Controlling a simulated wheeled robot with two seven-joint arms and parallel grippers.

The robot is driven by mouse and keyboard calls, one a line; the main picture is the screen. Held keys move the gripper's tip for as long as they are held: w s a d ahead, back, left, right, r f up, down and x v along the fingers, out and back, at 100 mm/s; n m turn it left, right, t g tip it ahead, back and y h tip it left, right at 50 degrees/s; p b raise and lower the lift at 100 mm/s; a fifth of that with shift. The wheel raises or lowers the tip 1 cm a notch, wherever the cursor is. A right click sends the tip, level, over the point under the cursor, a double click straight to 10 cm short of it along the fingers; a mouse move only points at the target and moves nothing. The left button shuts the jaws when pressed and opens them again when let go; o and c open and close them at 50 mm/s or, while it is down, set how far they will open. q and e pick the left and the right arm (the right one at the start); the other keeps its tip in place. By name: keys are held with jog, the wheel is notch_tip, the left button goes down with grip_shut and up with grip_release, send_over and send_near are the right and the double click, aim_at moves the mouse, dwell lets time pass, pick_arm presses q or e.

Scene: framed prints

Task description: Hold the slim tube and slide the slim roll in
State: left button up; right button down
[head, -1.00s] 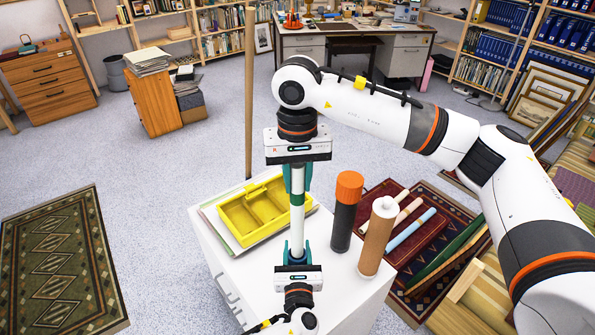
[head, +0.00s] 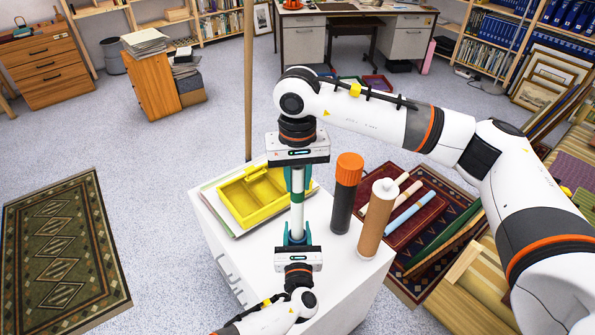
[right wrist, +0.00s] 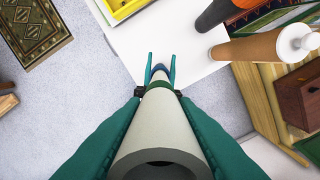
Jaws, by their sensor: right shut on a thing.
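The slim tube (head: 298,180) is pale, with a dark green band at its lower end. It stands upright in my right gripper (head: 298,189), which is shut on it from above. In the right wrist view the tube (right wrist: 158,125) shows an open upper end with a dark hole. The slim roll (head: 297,216) is white and in line below the tube. Its upper part seems to be inside the green-banded mouth. My left gripper (head: 297,230) is shut around the roll's lower part from below. The roll's blue end (right wrist: 160,72) shows between the left fingers in the right wrist view.
A white block (head: 225,248) stands below the grippers. A yellow tray (head: 232,207), a black tube with orange cap (head: 342,212) and a brown tube with white stopper (head: 375,225) stand on it. Several thin rolls (head: 410,220) lie on a red rug to the right.

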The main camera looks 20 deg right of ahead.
aim_at(298, 202)
jog(key=shift+f, duration=3.55)
jog(key=shift+f, duration=0.1)
jog(key=c, duration=1.1)
grip_release()
notch_tip(298, 202, up, 12)
pick_arm(q)
jog(key=o, duration=1.2)
